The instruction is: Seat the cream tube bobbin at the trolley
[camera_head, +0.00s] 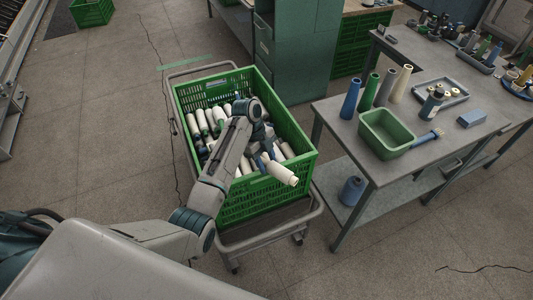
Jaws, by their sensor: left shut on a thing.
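The trolley (262,235) carries a green slatted crate (262,207) with several cream and white bobbins (206,122) lying in it. My left arm reaches over the crate from the lower left. My left gripper (268,158) is shut on a cream tube bobbin (283,174), which it holds tilted near the crate's front right rim. The bobbin's free end points to the lower right. Whether it touches the rim or the bobbins below is unclear. The arm hides part of the crate's inside. My right gripper is not in view.
A grey workbench (405,160) on the right holds cones (350,98), a green bin (386,134), a brush and a blue block (471,118). A blue spool (353,190) stands on its lower shelf. A green cabinet (298,50) stands behind the trolley. Floor in front is clear.

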